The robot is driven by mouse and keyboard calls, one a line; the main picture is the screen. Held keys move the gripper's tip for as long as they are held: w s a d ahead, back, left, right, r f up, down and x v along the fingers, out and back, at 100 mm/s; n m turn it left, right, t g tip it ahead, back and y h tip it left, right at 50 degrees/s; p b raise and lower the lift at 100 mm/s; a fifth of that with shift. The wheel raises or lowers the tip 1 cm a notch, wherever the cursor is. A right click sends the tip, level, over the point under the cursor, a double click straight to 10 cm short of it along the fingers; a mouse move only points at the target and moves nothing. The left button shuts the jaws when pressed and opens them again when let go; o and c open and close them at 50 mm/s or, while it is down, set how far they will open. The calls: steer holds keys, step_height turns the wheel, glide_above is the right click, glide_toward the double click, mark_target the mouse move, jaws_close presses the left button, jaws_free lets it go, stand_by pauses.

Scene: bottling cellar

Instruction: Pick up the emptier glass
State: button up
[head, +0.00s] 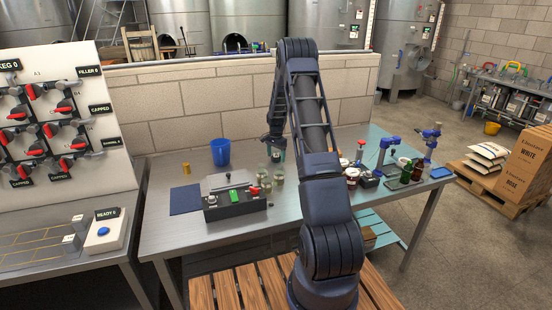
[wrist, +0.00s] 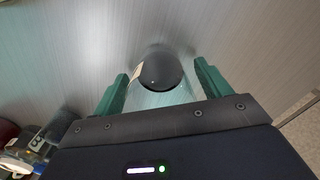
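In the wrist view a clear glass (wrist: 160,98) with a dark round area, perhaps its contents, stands between my gripper's two green fingers (wrist: 161,72). A small pale tag is at its left side. A gap shows between the glass and each finger, so my gripper is open around it and not closed on it. In the head view my gripper (head: 275,143) is low over the back of the metal table, and the glass under it is mostly hidden. I cannot make out a second glass for sure, nor compare fill levels.
A blue cup (head: 220,152) stands left of my gripper on the metal table (head: 190,232). Bottles (head: 417,170) and blue stands (head: 431,142) crowd the right end. A block wall (head: 200,107) runs behind.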

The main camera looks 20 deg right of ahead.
steer(key=c, duration=0.9)
steer(key=shift+r, duration=0.15)
steer(key=shift+c, duration=0.2)
step_height(320, 180, up, 20)
steer(key=shift+f, duration=0.2)
stand_by(0.7)
